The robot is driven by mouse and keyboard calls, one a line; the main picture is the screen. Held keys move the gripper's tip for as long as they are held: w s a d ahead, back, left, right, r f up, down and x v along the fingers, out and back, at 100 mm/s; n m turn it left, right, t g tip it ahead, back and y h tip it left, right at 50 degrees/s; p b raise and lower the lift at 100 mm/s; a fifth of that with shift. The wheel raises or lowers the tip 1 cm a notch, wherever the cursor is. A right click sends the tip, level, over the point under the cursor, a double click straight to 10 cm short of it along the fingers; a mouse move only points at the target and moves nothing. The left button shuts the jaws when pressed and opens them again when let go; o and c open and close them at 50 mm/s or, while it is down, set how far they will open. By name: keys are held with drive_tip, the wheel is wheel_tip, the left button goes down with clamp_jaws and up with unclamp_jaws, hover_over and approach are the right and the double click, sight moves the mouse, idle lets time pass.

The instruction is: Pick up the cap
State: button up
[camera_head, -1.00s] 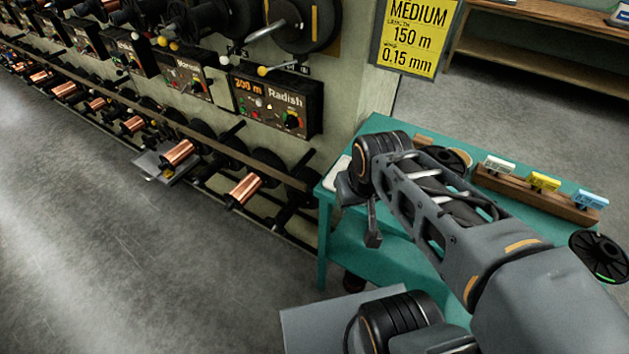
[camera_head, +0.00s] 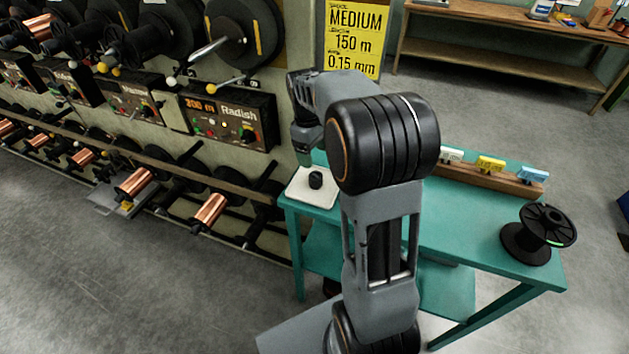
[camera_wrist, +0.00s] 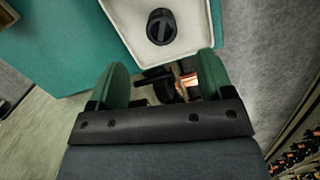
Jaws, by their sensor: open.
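The cap is a small black round piece (camera_head: 316,179) with a raised bar across its top, seen in the wrist view (camera_wrist: 161,27). It sits on a white square tray (camera_head: 304,194) at the left corner of the teal table. The tray's edge also shows in the wrist view (camera_wrist: 196,34). My gripper (camera_wrist: 158,76) has two green fingers standing apart with nothing between them. The cap lies beyond the fingertips, not between them. In the head view the gripper (camera_head: 304,158) is near the tray's far side, partly hidden by my arm.
The teal table (camera_head: 470,225) carries a black spool (camera_head: 538,233) at right and a wooden holder with white, yellow and blue tags (camera_head: 490,172). A machine wall with control boxes (camera_head: 230,117) and copper spools (camera_head: 208,212) stands at left. Grey floor is clear in front.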

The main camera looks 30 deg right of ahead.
sight(316, 175)
drive_tip(key=shift+s+d+f, duration=0.1)
drive_tip(key=shift+s+f, duration=0.05)
drive_tip(key=shift+f, duration=1.45)
drive_tip(key=shift+s+f, duration=0.2)
drive_tip(key=shift+f, duration=1.35)
drive_tip(key=shift+s+d+f, duration=0.1)
drive_tip(key=shift+s+f, duration=0.05)
drive_tip(key=shift+f, duration=1.45)
drive_tip(key=c, duration=1.1)
drive_tip(key=shift+r, duration=0.1)
